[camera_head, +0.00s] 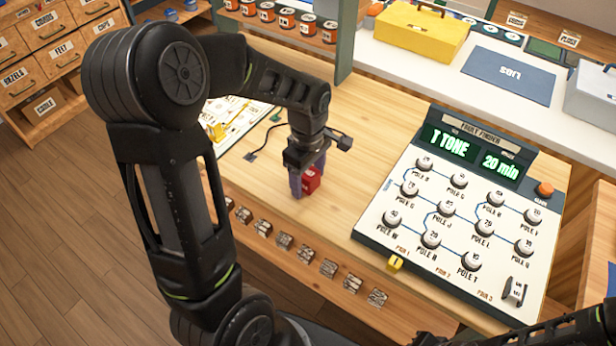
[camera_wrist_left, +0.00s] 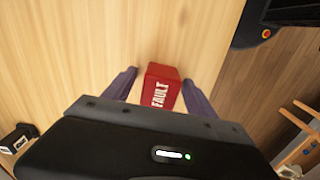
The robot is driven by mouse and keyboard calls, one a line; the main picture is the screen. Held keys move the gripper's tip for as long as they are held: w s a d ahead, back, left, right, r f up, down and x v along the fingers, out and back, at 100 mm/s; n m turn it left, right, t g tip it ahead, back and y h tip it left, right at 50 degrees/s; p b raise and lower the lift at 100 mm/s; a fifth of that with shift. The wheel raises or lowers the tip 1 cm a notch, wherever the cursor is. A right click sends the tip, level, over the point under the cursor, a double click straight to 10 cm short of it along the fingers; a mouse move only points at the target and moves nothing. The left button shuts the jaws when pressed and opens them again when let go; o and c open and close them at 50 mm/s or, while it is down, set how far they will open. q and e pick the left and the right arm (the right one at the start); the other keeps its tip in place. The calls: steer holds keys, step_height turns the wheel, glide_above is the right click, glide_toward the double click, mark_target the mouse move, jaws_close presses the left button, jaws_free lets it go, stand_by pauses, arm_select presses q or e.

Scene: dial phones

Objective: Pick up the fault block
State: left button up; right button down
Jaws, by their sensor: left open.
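The red fault block (camera_head: 311,181) sits on the wooden bench top left of the fault finder board. In the left wrist view the block (camera_wrist_left: 160,87) shows its white word FAULT and lies between the two purple-grey fingers. My left gripper (camera_head: 309,184) points down over the block, with its fingers on either side of it. It is open. In the wrist view the left gripper (camera_wrist_left: 160,92) shows a gap on the left side of the block; the right finger is very close to it, and I cannot tell whether they touch. My right gripper is not in view.
The fault finder board (camera_head: 450,225) with several round knobs stands to the right. A paper sheet (camera_head: 232,128) lies behind my left arm. Several small labelled blocks (camera_head: 308,254) line the bench's front side.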

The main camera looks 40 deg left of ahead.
mark_target(308, 172)
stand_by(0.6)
arm_select(q)
jaws_close()
stand_by(0.5)
steer(key=shift+r, duration=0.1)
step_height(308, 172, up, 10)
steer(key=shift+f, duration=0.1)
stand_by(0.4)
stand_by(0.4)
